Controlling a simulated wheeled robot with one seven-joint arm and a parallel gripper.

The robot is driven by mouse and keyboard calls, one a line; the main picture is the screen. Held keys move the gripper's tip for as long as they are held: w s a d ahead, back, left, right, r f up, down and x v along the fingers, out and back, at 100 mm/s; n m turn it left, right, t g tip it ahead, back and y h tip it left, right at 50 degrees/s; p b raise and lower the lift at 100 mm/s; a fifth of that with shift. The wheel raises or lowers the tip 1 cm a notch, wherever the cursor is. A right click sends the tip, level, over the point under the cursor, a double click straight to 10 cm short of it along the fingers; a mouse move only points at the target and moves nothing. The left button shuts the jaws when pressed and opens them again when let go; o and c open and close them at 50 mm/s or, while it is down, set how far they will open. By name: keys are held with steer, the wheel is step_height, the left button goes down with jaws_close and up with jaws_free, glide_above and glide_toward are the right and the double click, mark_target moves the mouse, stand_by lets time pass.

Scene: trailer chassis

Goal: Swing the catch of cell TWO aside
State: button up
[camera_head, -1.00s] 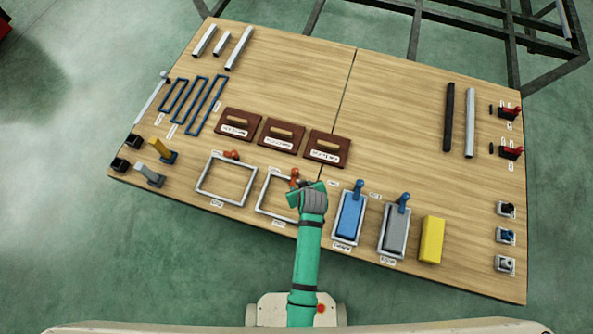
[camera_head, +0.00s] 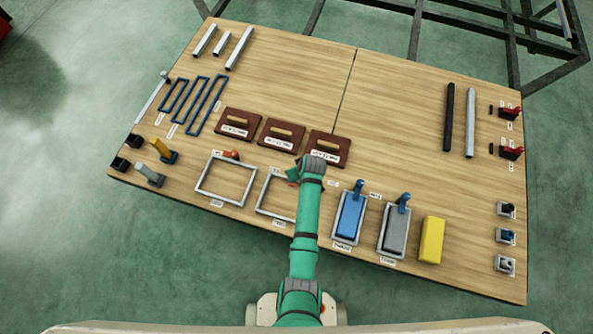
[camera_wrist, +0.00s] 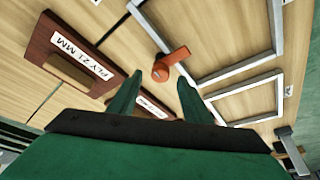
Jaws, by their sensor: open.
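The catch of cell TWO is a small orange lever. In the wrist view the catch (camera_wrist: 172,62) lies just beyond my fingertips, its arm reaching to the frame's near bar. The grey frame of cell TWO (camera_head: 262,198) is empty and partly hidden by my arm in the head view. My gripper (camera_wrist: 160,78) is open and empty, its two green fingers apart with the catch ahead of the gap. In the head view my gripper (camera_head: 293,173) is over the frame's far right corner and mostly hides the catch. I cannot tell whether a finger touches it.
The empty frame to the left (camera_head: 227,179) has its own orange catch (camera_head: 231,155). On the right, frames hold a blue block (camera_head: 351,215) and a grey block (camera_head: 395,229) under blue catches.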

steer(key=shift+x, duration=1.5)
steer(key=c, duration=1.1)
steer(key=shift+o, duration=0.2)
